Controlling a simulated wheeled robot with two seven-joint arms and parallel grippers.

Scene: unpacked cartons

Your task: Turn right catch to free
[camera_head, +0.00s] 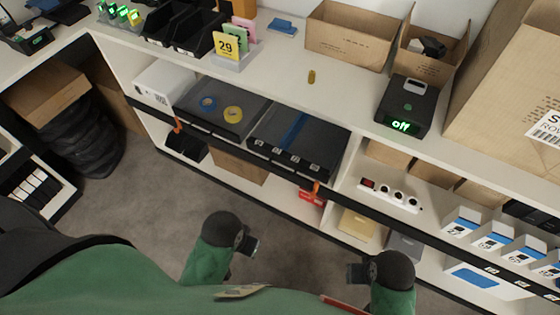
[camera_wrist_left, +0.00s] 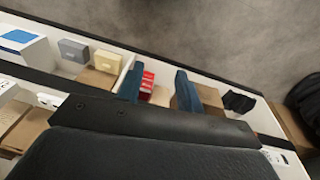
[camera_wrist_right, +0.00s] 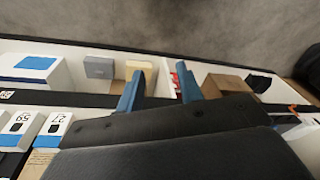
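Two small orange pieces that look like catches sit on the dark front rail under the counter. The right catch (camera_head: 316,188) is below the right dark case (camera_head: 325,158); the left catch (camera_head: 177,125) is near the left dark case (camera_head: 200,108). Their exact turn is too small to tell. My left gripper (camera_head: 251,246) is low in front of the shelves, apart from both; its two fingers stand apart and empty in the left wrist view (camera_wrist_left: 157,80). My right gripper (camera_head: 353,272) is also clear of the shelves, with its fingers apart and empty in the right wrist view (camera_wrist_right: 160,82).
The counter holds a black device (camera_head: 404,108) reading "off", open cartons (camera_head: 347,40), a small brass cylinder (camera_head: 311,77) and number cards (camera_head: 227,46). A power strip (camera_head: 391,193) and small boxes fill the right shelves. Grey floor (camera_head: 130,215) lies open in front.

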